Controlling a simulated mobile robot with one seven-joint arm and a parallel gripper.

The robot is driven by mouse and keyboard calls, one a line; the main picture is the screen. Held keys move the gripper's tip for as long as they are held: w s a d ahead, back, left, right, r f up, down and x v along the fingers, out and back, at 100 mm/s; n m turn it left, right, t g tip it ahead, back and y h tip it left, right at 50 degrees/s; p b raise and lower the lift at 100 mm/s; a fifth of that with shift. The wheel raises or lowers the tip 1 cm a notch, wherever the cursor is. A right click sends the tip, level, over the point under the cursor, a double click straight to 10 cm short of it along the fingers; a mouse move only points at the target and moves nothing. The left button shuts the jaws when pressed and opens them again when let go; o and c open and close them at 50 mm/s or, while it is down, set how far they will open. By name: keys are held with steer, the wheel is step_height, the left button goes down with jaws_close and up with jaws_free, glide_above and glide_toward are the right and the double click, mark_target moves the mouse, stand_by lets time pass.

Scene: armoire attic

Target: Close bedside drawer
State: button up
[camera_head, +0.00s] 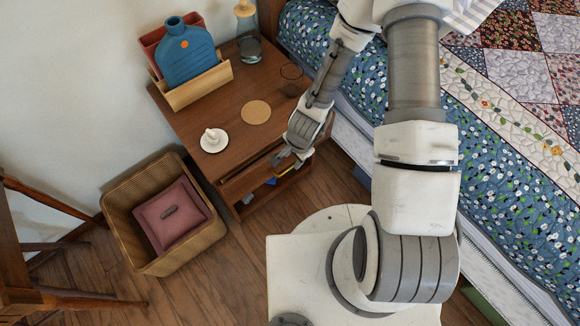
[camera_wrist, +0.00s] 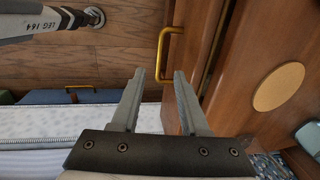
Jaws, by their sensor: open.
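The bedside table (camera_head: 190,110) is brown wood and stands beside the bed. Its drawer (camera_head: 243,180) sticks out a little from below the tabletop on the front side. A brass handle (camera_wrist: 168,48) on the wooden drawer front shows in the wrist view. My gripper (camera_head: 284,158) is by the front edge of the table, over the drawer area. In the wrist view my gripper (camera_wrist: 158,75) is open and empty, its fingers pointing towards the handle. The handle lies ahead of the gap between the fingertips; I cannot tell whether they touch. The arm hides part of the drawer.
On the tabletop are a cork coaster (camera_head: 256,112), a white dish (camera_head: 214,141), a wooden holder (camera_head: 198,85) with a blue bottle (camera_head: 187,55), and a glass jar (camera_head: 250,50). A wicker basket (camera_head: 142,262) stands left of the drawer. The bed (camera_head: 500,150) bounds the right.

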mark_target(289, 168)
steer(key=f, duration=0.2)
steer(key=f+b, duration=0.1)
steer(key=f, duration=0.2)
steer(key=w+f+b, duration=0.1)
steer(key=f, duration=0.1)
steer(key=shift+w+a+f, duration=0.1)
steer(key=shift+a+f, duration=0.2)
steer(key=shift+a, duration=0.1)
jaws_close()
stand_by(1.0)
